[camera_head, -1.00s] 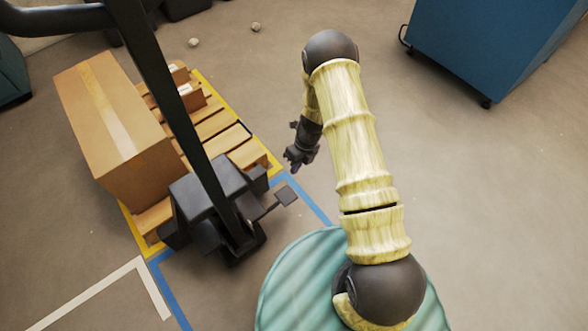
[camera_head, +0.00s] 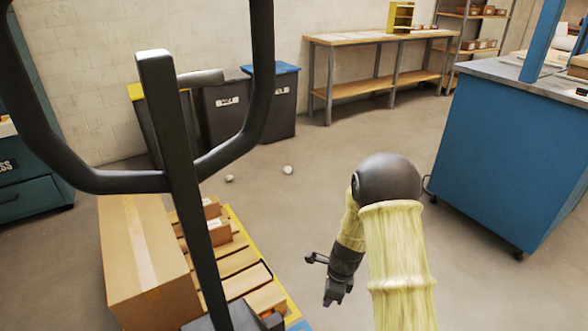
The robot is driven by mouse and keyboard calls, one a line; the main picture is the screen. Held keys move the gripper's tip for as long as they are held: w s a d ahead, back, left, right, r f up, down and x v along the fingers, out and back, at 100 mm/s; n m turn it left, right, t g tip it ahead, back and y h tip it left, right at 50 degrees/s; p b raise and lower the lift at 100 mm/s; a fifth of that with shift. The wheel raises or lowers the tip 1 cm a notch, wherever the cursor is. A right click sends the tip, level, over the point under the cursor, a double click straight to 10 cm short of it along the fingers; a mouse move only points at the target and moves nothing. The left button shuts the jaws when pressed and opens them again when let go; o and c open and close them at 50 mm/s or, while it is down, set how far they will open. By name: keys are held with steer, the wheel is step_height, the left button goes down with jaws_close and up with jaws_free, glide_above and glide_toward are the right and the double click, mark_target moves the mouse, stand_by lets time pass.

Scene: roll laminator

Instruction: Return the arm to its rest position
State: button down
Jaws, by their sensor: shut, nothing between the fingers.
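My arm (camera_head: 402,250) is in the lower right of the head view, with cream-coloured links and a dark round elbow at the top. Its forearm hangs down on the left side of the elbow. My gripper (camera_head: 334,293) is dark, points downward and is shut and empty. It hangs over bare floor just right of the pallet, apart from it. The lower part of my arm is out of the picture.
A pallet jack handle (camera_head: 180,180) stands close in front at left. Behind it a large carton (camera_head: 145,260) and small boxes sit on a wooden pallet (camera_head: 240,262). A blue cabinet (camera_head: 500,155) stands right.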

steer(key=s+d+r+n+t+h+p, duration=0.1)
steer(key=s+d+r+n+t, duration=0.15)
steer(key=s+r+n, duration=0.65)
steer(key=s+d+r+n+t+h+p, duration=0.1)
steer(key=s+d+r+n, duration=0.35)
steer(key=r+n, duration=0.8)
steer(key=w+p+v, duration=0.2)
steer(key=p+v, duration=1)
steer(key=w+a+r+p+v, duration=0.1)
steer(key=w+p+v, duration=0.2)
steer(key=p+v, duration=0.9)
steer(key=w+a+r+p+v, duration=0.1)
steer(key=w+p+v, duration=0.2)
steer(key=p+v, duration=1)
steer(key=shift+m+p, duration=0.45)
steer(key=shift+p, duration=0.15)
steer(key=shift+w+r, duration=0.1)
steer(key=shift+w, duration=0.05)
